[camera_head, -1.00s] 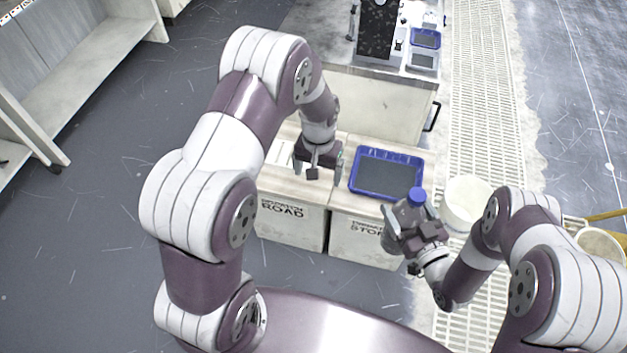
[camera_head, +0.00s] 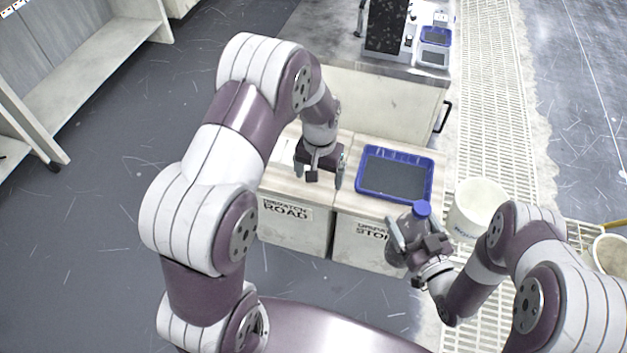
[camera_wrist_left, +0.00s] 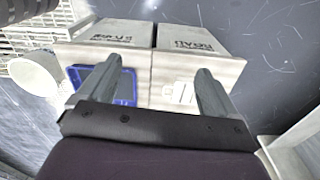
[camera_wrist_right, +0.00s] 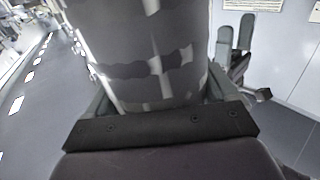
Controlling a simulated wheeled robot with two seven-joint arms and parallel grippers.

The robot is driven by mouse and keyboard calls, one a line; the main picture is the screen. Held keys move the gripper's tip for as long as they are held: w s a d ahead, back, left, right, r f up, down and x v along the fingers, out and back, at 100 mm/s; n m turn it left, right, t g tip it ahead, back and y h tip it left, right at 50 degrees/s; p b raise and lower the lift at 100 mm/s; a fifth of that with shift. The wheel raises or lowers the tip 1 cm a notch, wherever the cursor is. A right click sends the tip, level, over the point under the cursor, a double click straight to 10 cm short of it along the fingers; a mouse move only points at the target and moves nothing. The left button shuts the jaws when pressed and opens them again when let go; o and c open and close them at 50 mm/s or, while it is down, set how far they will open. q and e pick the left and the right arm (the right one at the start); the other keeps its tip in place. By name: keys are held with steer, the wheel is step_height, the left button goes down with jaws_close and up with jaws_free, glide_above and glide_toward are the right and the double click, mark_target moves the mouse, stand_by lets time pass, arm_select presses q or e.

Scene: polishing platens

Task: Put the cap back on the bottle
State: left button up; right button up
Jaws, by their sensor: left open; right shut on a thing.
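My right gripper (camera_head: 415,240) is shut on a grey bottle (camera_wrist_right: 150,50) in front of the right cabinet. The bottle's patterned body fills the middle of the right wrist view. A blue cap-like top (camera_head: 422,208) shows at its upper end in the head view; whether it is seated cannot be told. My left gripper (camera_head: 326,176) is open and empty above the cabinet tops, left of the blue tray. Its spread fingers (camera_wrist_left: 160,72) show in the left wrist view with nothing between them.
A blue tray (camera_head: 432,182) with a dark floor lies on the right cabinet (camera_head: 345,235). The left cabinet (camera_head: 285,235) is labelled ROAD. A white bucket (camera_head: 480,205) stands right of the cabinets, near the right arm. A small flat white item (camera_wrist_left: 180,92) lies on the cabinet top.

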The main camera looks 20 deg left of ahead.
arm_select(q)
steer(key=s+r+t, duration=0.2)
steer(key=s+r, duration=0.2)
steer(key=r, duration=0.7)
arm_select(e)
steer(key=shift+s+r, duration=0.1)
arm_select(q)
steer(key=s, duration=1.2)
steer(key=shift+d+g, duration=0.25)
steer(key=shift+g, duration=0.15)
